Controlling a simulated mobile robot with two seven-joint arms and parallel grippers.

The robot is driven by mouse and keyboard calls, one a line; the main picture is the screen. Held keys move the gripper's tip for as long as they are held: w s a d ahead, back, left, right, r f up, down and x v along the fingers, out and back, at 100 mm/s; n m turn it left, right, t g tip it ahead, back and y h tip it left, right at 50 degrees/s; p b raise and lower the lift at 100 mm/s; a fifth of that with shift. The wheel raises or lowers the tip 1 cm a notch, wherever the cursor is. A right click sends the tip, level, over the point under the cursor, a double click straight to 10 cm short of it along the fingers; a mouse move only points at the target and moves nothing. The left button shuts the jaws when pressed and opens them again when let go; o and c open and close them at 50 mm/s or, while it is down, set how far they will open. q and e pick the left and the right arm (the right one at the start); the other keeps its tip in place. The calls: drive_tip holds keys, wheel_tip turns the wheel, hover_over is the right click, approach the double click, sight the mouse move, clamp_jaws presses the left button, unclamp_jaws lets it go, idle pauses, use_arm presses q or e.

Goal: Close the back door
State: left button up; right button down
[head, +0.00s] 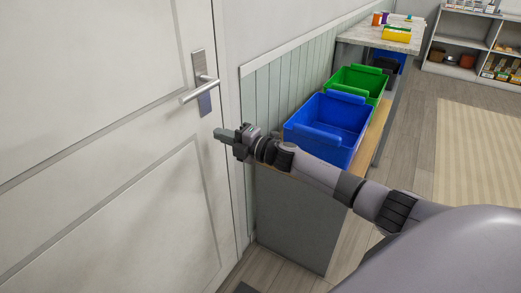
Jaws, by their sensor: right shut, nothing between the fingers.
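The white panelled back door (95,120) fills the left of the head view. Its metal lever handle (200,88) sits on a tall plate near the door's right edge. That edge lies close to the wall and frame; I cannot tell whether the door is fully closed. My right gripper (222,135) is shut and empty. It points left in front of the door's edge, a little below and right of the handle, and looks apart from it. Whether the fingertips touch the door cannot be told. My left gripper is not in view.
A low bench holds an empty blue bin (325,125) and a green bin (360,82) along the wall, behind my right arm. A table (365,33) with small items stands farther back. Shelves (455,45) and a striped rug (480,150) are at right. Some wooden floor is free.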

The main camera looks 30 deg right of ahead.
drive_tip(key=v, duration=0.9)
drive_tip(key=shift+s+f, duration=0.15)
drive_tip(key=shift+s, duration=0.2)
drive_tip(key=s+a+f+m+g+h+p, duration=0.1)
drive_tip(key=s+a+f+m, duration=0.3)
drive_tip(key=s, duration=0.5)
drive_tip(key=s+a+f+m+g+h+p, duration=0.1)
drive_tip(key=s+a+f+m+g+h, duration=0.1)
drive_tip(key=s+f+m, duration=0.6)
drive_tip(key=s+a+f+m+g+h+p, duration=0.2)
drive_tip(key=s+a+f+m, duration=0.4)
drive_tip(key=s+m, duration=0.3)
drive_tip(key=shift+s+a+g+h, duration=0.3)
drive_tip(key=shift+s+a+g, duration=0.1)
drive_tip(key=shift+s, duration=0.1)
